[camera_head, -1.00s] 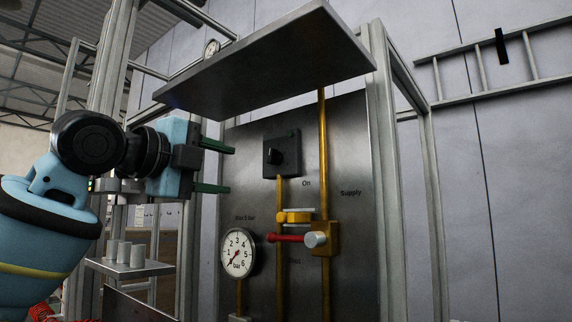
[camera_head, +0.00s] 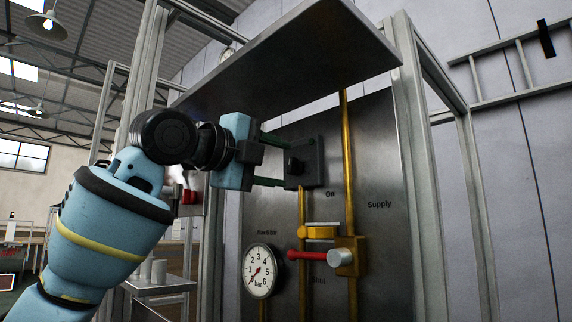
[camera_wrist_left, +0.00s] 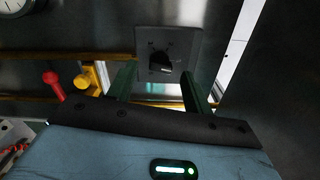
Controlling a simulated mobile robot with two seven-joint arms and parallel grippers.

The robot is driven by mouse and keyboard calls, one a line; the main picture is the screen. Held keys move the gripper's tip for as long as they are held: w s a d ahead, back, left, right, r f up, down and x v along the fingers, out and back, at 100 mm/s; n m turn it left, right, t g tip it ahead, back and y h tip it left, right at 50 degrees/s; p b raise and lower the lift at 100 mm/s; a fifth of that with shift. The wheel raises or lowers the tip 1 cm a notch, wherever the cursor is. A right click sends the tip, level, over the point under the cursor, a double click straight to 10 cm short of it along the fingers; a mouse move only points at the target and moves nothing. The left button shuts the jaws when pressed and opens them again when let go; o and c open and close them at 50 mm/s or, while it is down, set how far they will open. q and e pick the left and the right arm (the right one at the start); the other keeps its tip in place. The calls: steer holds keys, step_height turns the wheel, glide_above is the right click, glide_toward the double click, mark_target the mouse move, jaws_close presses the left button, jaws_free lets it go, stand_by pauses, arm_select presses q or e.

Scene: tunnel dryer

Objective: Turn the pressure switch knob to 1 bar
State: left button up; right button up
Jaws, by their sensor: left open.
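The pressure switch is a dark square box (camera_head: 313,160) on the steel panel, with a black knob (camera_head: 294,166) on its front. In the left wrist view the knob (camera_wrist_left: 160,62) sits on the box face, just beyond the fingertips. My left gripper (camera_head: 282,162) is open, its two green fingers pointing at the switch, one above and one below the knob. In the left wrist view the fingers (camera_wrist_left: 158,84) lie either side of the knob. Contact cannot be told. The knob's scale is not readable. My right gripper is not in view.
A round pressure gauge (camera_head: 259,271) is below left, its red needle near the low end. A red-handled valve (camera_head: 306,255) and yellow pipes (camera_head: 348,205) are below and right. A metal hood (camera_head: 290,55) overhangs the switch; a frame post (camera_head: 410,170) stands right.

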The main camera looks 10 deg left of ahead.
mark_target(294, 166)
arm_select(q)
steer(key=shift+x, duration=1.35)
steer(key=c, duration=1)
steer(key=shift+o, duration=0.2)
